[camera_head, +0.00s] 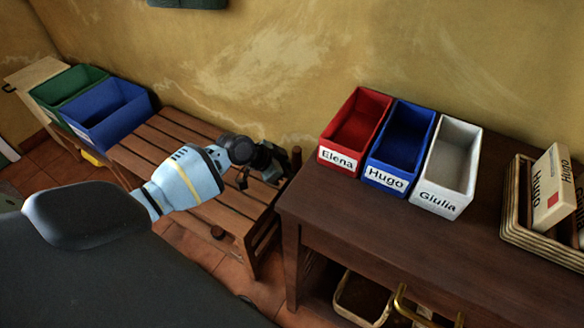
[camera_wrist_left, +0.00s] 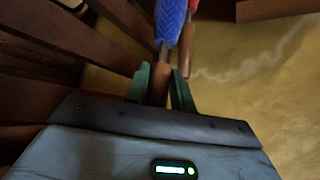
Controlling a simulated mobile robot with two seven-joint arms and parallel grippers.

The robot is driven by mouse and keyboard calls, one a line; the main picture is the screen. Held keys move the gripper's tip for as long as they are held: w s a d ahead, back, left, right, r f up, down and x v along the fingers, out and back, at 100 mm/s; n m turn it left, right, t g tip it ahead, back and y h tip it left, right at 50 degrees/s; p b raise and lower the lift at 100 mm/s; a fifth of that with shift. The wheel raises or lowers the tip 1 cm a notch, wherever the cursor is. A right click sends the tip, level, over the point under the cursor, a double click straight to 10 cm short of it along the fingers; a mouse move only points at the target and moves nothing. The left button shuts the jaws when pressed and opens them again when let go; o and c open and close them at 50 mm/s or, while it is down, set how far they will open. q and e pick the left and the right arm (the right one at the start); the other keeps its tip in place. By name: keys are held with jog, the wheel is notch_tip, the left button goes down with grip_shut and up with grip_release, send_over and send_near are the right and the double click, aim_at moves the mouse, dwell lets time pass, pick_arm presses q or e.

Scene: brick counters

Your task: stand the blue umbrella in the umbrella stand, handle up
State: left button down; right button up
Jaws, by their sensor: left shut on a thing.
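My left gripper (camera_head: 266,162) is at the gap between the slatted wooden bench and the dark counter. In the left wrist view its green fingers (camera_wrist_left: 160,88) are shut on the brown handle of the blue umbrella (camera_wrist_left: 171,20). The umbrella's blue patterned canopy stretches away beyond the fingers. A second brown handle (camera_wrist_left: 187,50) with a red part stands close beside it. I cannot make out the umbrella stand for certain in either view, nor whether the blue umbrella's tip is inside it. My right gripper is not in view.
The slatted bench (camera_head: 176,145) lies under my left arm. The dark counter (camera_head: 300,215) is right of the gripper and carries red (camera_head: 357,125), blue (camera_head: 402,140) and white (camera_head: 449,165) bins. A blue crate (camera_head: 108,112) and a green crate (camera_head: 62,88) are far left.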

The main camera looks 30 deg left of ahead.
pick_arm(q)
jog(key=shift+f+b, duration=0.5)
jog(key=shift+f, duration=0.4)
jog(key=c, duration=1.2)
grip_release()
jog(key=shift+o, duration=0.4)
jog(key=shift+f, duration=0.1)
jog(key=shift+s, duration=0.1)
